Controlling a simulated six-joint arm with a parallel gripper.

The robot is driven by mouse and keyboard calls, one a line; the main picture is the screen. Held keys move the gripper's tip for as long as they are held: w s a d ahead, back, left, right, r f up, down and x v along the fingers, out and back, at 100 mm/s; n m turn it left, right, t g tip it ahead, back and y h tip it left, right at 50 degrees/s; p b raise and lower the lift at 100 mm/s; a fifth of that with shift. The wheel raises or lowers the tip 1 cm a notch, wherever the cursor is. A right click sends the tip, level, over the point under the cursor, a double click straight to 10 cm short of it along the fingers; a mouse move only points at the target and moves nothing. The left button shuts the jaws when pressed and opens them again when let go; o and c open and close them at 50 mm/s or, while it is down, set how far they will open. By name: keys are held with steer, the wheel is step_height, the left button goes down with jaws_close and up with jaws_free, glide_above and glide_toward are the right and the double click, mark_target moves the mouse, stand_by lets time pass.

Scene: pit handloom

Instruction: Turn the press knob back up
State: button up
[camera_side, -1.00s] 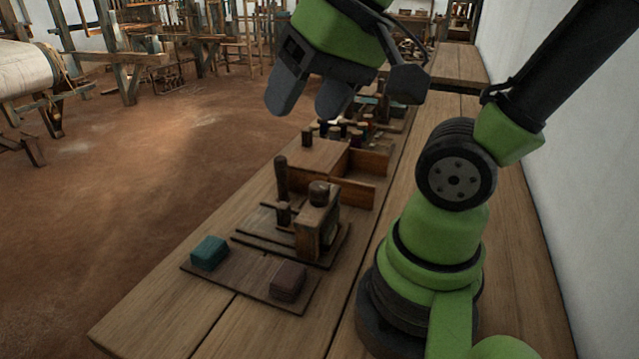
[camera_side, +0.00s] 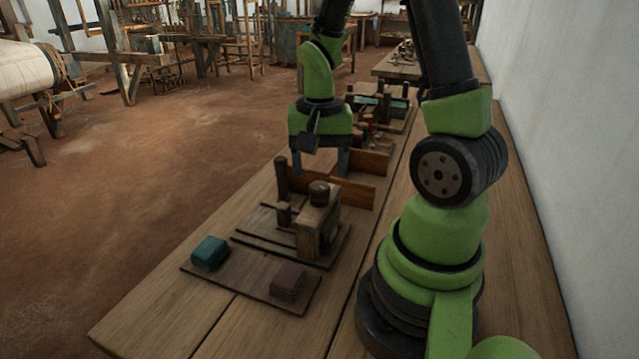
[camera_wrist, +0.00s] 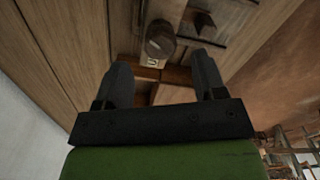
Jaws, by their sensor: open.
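The press (camera_side: 313,230) stands on a dark base board on the bench, with a round dark knob (camera_side: 319,192) on top of its wooden block. A dark upright post (camera_side: 281,176) and a short peg (camera_side: 284,214) stand to its left. My gripper (camera_side: 319,166) is open and empty, fingers pointing down, just behind the press in the side view. In the wrist view the knob (camera_wrist: 160,36) lies ahead of my gripper (camera_wrist: 162,66), between the lines of the two fingers and apart from them. A pale mark shows beside the knob.
A wooden box (camera_side: 368,192) stands behind the press, partly hidden by my gripper. In front lies a flat board (camera_side: 245,277) with a teal block (camera_side: 209,252) and a dark brown block (camera_side: 288,281). Several small items stand farther back. The bench's near end is clear.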

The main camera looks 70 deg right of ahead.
mark_target(319, 186)
steer(key=shift+f, duration=2.2)
steer(key=c, duration=0.9)
